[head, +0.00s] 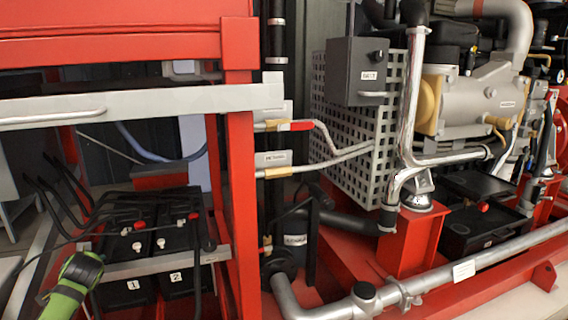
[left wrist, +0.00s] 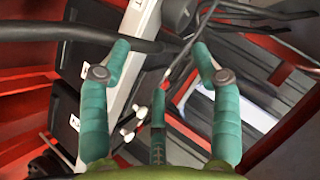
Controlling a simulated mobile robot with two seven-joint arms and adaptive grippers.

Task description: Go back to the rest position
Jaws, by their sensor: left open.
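My left gripper (head: 78,272) shows in green at the lower left of the head view, in front of the black batteries labelled 1 (head: 135,292) and 2 (head: 175,284). In the left wrist view its teal fingers (left wrist: 160,55) are spread apart and nothing is held between them. Beyond the fingers are the metal bar (left wrist: 125,85), white caps and black cables. Whether any finger touches a cable I cannot tell. My right gripper is in neither view.
A red frame post (head: 240,170) stands right of the batteries, and a grey rail (head: 140,103) crosses above them. Black cables (head: 75,190) loop over the batteries. A silver pipe (head: 420,285) runs along the lower right. A grey box (head: 355,70) hangs on a perforated guard.

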